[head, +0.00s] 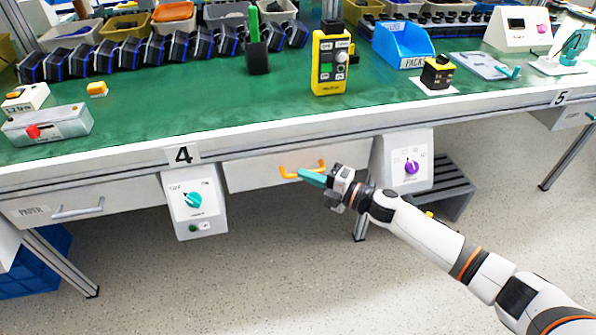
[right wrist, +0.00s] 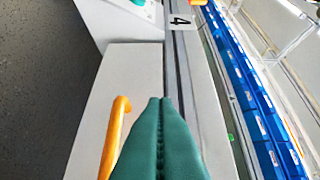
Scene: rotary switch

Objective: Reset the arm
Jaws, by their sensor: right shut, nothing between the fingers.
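My right gripper (head: 303,175) is shut and empty, its teal fingers close together in front of the drawer with the orange handle (head: 286,173). In the right wrist view the closed fingers (right wrist: 160,105) point along the drawer front, with the orange handle (right wrist: 115,135) beside them on the left; I cannot tell whether they touch it. A white switch box with a teal rotary knob (head: 192,200) hangs under the table edge, left of the gripper. A second box with a purple rotary knob (head: 411,167) hangs to the right, behind my right arm. My left gripper is not in view.
The green workbench (head: 200,120) carries a yellow device (head: 329,62), a blue bin (head: 402,45) and a grey box with a red button (head: 47,126). A dark slatted rack (head: 452,187) stands under the bench. The floor in front is mostly clear.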

